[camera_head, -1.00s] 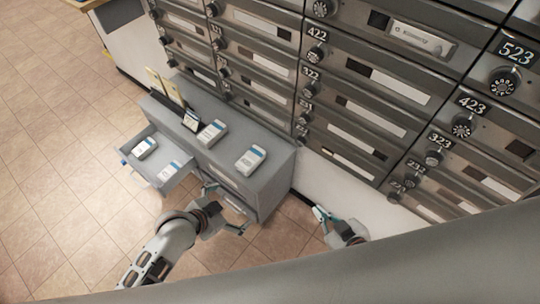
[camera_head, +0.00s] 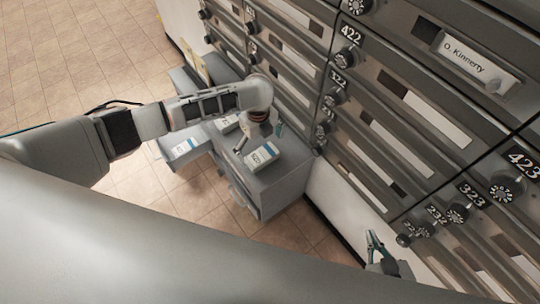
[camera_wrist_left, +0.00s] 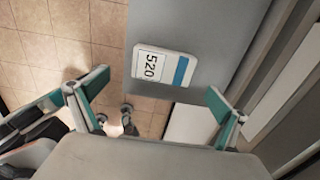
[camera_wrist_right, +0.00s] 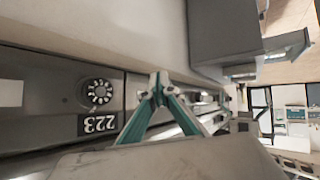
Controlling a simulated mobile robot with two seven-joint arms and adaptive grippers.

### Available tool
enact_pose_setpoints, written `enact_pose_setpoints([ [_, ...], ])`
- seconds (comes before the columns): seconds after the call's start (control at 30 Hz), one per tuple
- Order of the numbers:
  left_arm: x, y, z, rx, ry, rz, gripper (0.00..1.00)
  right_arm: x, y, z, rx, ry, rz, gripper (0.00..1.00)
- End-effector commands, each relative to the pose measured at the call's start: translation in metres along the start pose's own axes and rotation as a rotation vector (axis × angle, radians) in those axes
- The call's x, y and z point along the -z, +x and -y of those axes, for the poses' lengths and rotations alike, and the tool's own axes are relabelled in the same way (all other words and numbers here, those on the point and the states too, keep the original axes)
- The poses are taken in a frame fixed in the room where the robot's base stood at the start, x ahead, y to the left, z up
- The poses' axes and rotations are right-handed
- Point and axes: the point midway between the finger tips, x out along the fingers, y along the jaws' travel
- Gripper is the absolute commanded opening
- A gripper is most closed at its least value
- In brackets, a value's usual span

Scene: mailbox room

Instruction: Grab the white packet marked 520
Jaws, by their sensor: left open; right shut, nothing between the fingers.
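The white packet marked 520 (camera_wrist_left: 150,66), with a blue stripe, lies flat on the grey cabinet top near its edge in the left wrist view. It appears in the head view as the packet (camera_head: 262,156) near the front corner. My left gripper (camera_wrist_left: 156,81) is open above it, with one finger to either side in the picture and nothing held. In the head view the left gripper (camera_head: 260,137) hangs over the cabinet beside that packet. My right gripper (camera_head: 374,240) is shut and empty, low by the mailbox wall; its closed tips (camera_wrist_right: 158,80) show in the right wrist view.
The cabinet (camera_head: 285,185) stands against the mailbox wall (camera_head: 400,100). A second packet (camera_head: 226,123) lies on its top, partly behind my left arm. The tiled floor (camera_head: 75,45) at left is clear.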

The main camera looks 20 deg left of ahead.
Motion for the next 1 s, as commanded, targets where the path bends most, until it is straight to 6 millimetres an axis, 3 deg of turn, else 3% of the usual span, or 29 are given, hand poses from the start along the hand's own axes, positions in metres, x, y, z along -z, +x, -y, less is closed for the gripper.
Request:
enact_pose_setpoints([
  [0.1, 0.002, 0.019, -0.002, -0.005, 0.000, -0.004, 1.00, -0.010, 0.002, 0.003, 0.004, -0.001, 0.013, 0.00],
  [0.37, 0.001, 0.040, 0.002, -0.003, -0.002, -0.004, 1.00, -0.016, 0.004, 0.006, 0.005, -0.003, 0.018, 0.00],
  [0.5, 0.002, 0.064, 0.005, -0.007, -0.002, -0.008, 1.00, -0.027, 0.007, 0.009, 0.010, -0.001, 0.030, 0.00],
  [0.63, 0.001, 0.076, 0.005, -0.004, -0.002, -0.005, 1.00, -0.014, 0.009, 0.007, 0.008, -0.004, 0.005, 0.00],
  [0.77, -0.001, 0.074, 0.007, 0.002, -0.002, -0.002, 1.00, 0.002, 0.011, 0.002, 0.003, -0.012, -0.024, 0.00],
  [0.87, -0.001, 0.073, 0.007, 0.003, -0.002, -0.001, 1.00, 0.004, 0.012, 0.001, 0.003, -0.018, -0.027, 0.00],
  [1.0, -0.001, 0.073, 0.007, 0.003, -0.002, -0.001, 0.69, -0.001, 0.011, 0.002, 0.006, -0.020, -0.019, 0.00],
])
